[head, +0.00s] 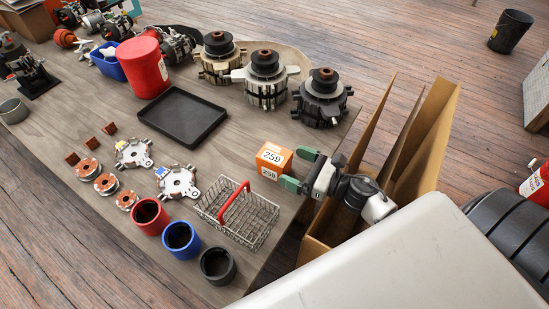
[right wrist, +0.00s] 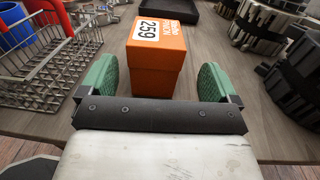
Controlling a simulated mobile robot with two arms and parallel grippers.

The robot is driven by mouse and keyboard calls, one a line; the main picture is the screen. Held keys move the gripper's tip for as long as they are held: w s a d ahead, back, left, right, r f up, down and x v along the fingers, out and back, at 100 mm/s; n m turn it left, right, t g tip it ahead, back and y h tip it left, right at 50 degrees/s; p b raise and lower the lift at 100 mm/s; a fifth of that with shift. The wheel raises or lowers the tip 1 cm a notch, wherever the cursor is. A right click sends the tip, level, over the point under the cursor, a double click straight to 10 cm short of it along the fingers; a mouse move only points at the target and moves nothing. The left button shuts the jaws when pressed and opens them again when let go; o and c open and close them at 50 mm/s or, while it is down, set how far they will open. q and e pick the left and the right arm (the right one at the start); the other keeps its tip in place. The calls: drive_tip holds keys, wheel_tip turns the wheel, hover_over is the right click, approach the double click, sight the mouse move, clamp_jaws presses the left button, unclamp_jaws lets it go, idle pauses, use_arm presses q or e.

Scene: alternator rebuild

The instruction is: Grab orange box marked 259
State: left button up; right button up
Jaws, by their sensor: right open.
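The orange box marked 259 (head: 273,160) stands on the wooden table near its right edge, with white labels on its top and side. My right gripper (head: 298,171) is beside the box, its green fingers spread apart. In the right wrist view the orange box (right wrist: 157,52) stands ahead of and partly between the two green fingers of the gripper (right wrist: 158,84). A gap shows on each side of the box. The box's lower near part is hidden behind the gripper's dark bar. My left gripper is not in view.
A wire basket with a red handle (head: 259,219) stands left of the box. Several alternator cores (head: 321,97) stand behind it, and a black tray (head: 183,116) lies farther left. An open cardboard box (head: 425,140) stands beside the table at right.

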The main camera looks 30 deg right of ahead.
sight(275, 158)
drive_tip(key=shift+w+a, duration=0.15)
drive_tip(key=shift+w, duration=0.2)
drive_tip(key=shift+w+a+r, duration=0.1)
drive_tip(key=shift+w+a, duration=0.1)
drive_tip(key=shift+w, duration=0.05)
drive_tip(key=p+x, duration=0.1)
drive_tip(key=x, duration=0.1)
drive_tip(key=p+x, duration=0.1)
drive_tip(key=x, duration=0.1)
drive_tip(key=shift+w+a+r, duration=0.1)
drive_tip(key=shift+a, duration=0.35)
drive_tip(key=c, duration=0.9)
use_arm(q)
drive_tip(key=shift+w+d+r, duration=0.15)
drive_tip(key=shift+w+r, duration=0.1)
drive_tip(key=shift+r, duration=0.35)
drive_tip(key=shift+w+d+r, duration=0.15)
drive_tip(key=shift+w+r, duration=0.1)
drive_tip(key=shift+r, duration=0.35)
use_arm(e)
drive_tip(key=shift+c, duration=0.9)
drive_tip(key=shift+r, duration=0.1)
